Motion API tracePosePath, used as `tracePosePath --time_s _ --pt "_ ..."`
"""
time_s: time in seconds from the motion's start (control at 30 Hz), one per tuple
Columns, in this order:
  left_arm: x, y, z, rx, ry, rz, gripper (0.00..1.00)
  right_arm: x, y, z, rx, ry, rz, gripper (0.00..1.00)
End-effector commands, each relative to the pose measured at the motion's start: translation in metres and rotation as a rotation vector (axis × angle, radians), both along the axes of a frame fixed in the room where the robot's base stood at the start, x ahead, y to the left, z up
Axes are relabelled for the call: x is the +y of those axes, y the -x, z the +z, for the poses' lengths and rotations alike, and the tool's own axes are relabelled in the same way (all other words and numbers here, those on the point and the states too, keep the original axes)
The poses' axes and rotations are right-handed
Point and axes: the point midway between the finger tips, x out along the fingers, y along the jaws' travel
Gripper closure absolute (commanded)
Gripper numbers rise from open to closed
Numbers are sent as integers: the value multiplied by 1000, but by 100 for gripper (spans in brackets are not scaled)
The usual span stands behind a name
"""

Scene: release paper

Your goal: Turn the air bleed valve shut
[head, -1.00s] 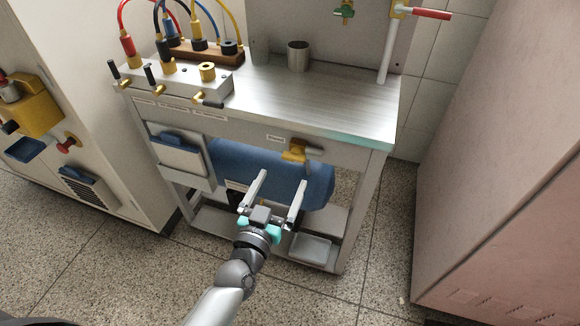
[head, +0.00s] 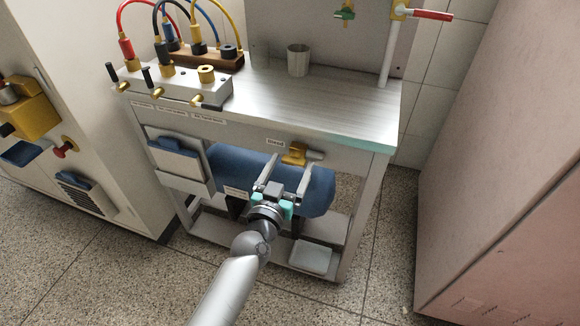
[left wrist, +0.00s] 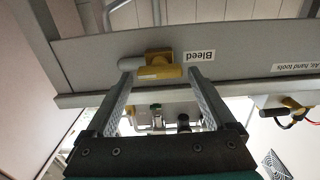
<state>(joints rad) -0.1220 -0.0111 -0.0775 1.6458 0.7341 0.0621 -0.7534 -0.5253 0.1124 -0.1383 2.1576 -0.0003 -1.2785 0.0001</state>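The air bleed valve (head: 294,154) has a yellow body on the front rail of the steel bench, beside a label reading "Bleed" (left wrist: 199,55). Its grey lever (head: 316,155) points sideways, to the right in the head view, roughly along the rail. In the left wrist view the valve's yellow body (left wrist: 158,72) shows between and beyond the fingertips, with the lever toward the left finger. My left gripper (head: 289,168) is open and empty, just below and in front of the valve. I cannot tell whether a finger touches it. My right gripper is not in view.
A blue tank (head: 232,165) lies under the bench top behind my gripper. A valve block with hoses (head: 180,85) and a metal cup (head: 298,60) stand on the bench. A large pale cabinet (head: 500,170) stands at right. The floor in front is clear.

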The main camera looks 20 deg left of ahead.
Motion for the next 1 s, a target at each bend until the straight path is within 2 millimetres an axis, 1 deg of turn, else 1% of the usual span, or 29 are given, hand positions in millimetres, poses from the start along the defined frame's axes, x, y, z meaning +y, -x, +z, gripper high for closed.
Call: tracePosePath --time_s 0.03,0.07,0.63,0.87,1.0 --pt "0 0 0 0 0 0 18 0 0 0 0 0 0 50" --pt "0 0 0 0 0 0 21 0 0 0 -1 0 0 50" --pt "0 0 0 0 -1 0 86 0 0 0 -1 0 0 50" --pt "0 0 0 1 16 0 86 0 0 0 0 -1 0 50" --pt "1 0 1 2 61 0 86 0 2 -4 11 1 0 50"
